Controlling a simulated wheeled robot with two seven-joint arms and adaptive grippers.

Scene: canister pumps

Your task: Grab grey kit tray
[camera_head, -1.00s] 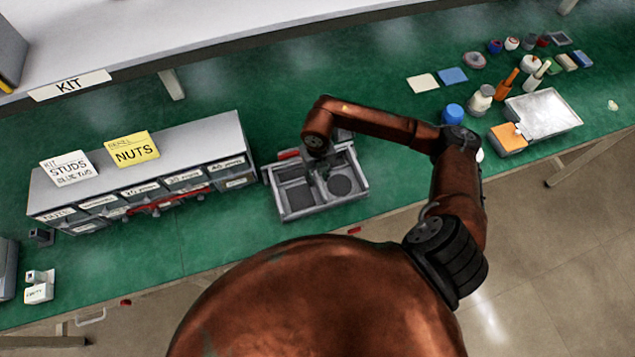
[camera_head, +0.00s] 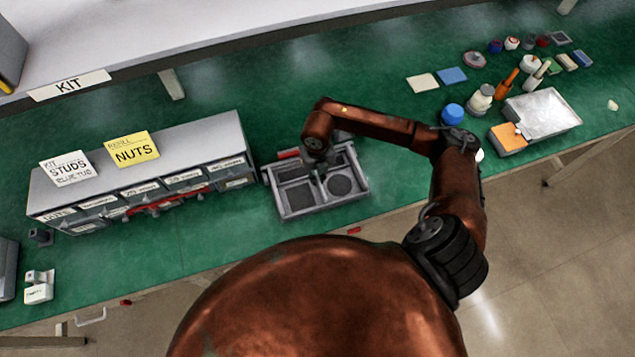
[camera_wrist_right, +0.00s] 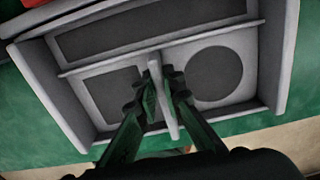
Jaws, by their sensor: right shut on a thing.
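The grey kit tray (camera_head: 318,208) sits on the green bench right of the drawer cabinet. It has a square dark recess, a round dark recess and a long compartment behind them. My right gripper (camera_head: 318,184) reaches down into it from above. In the right wrist view, the gripper (camera_wrist_right: 163,92) is shut on the tray's divider (camera_wrist_right: 160,110), between the square and round recesses. The tray's side wall (camera_wrist_right: 272,60) also shows there. I cannot tell whether the tray is lifted off the bench. My left gripper is not in view.
A drawer cabinet (camera_head: 205,137) with STUDS and NUTS cards stands left of the tray. A red item (camera_head: 289,154) lies at the tray's back left. A light tray (camera_head: 560,112), bottles and brushes stand at the right. The bench's front edge is close below the tray.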

